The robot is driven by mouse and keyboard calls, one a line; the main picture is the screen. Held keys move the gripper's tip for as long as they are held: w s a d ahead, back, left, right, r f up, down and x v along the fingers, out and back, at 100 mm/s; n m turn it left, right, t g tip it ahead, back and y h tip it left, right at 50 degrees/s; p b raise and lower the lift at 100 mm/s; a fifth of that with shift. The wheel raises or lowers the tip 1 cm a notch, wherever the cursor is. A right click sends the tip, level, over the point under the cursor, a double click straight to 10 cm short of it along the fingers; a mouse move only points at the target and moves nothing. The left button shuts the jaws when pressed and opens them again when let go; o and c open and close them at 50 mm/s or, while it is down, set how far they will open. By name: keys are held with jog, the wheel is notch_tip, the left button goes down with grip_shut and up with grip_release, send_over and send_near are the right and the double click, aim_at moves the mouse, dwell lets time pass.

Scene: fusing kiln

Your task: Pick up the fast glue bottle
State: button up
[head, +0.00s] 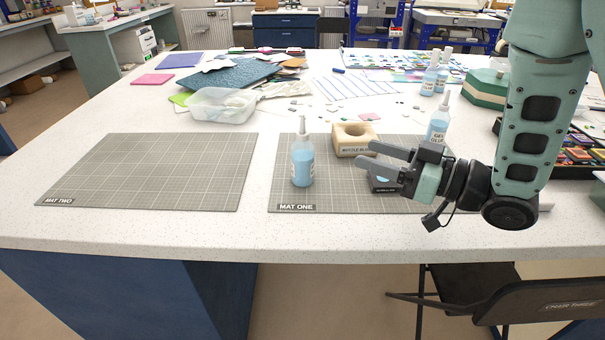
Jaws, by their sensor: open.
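A bottle of light blue liquid with a pale nozzle (302,165) stands upright on the mat labelled MAT ONE (335,203). Its label is too small to read. A similar bottle (437,128), whose label seems to read GEL GLUE, stands behind my gripper. Two more blue bottles (429,80) (442,76) stand further back, their labels unreadable. I cannot tell by label which is the fast glue. My gripper (364,155) is open and empty, right of the bottle on MAT ONE, fingers pointing left towards it, apart from it.
A wooden nozzle block (352,148) with a hole stands behind my fingers. MAT TWO (150,175) is bare. A clear tub (222,106) and sheets lie behind. A chair (540,300) stands at the front right.

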jog(key=p, duration=0.2)
send_near(306, 132)
jog(key=x, duration=0.4)
jog(key=shift+s+a, duration=0.2)
jog(key=shift+p+x, duration=1)
jog(key=shift+x, duration=2.1)
jog(key=shift+r, duration=0.1)
grip_shut()
